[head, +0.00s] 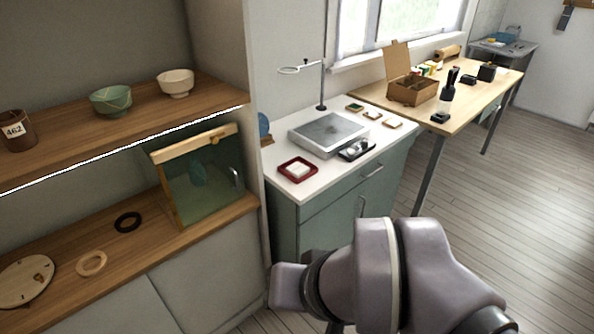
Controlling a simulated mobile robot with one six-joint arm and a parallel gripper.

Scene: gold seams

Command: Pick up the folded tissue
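A small white folded square (298,170), which looks like the folded tissue, lies in a dark red square tray (284,174). The tray is near the front left of the white top (325,180) of a green-grey cabinet. Grey links of my own arm fill the bottom right of the head view, in front of and below the cabinet. My gripper's fingers do not show, so whether it holds anything is hidden.
A grey slab (327,132) and a small black tray (357,150) stand behind and right of the red tray, with a ring stand (321,85) at the back. Shelves with bowls (110,98) are on the left. Wooden floor (470,215) is clear at right.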

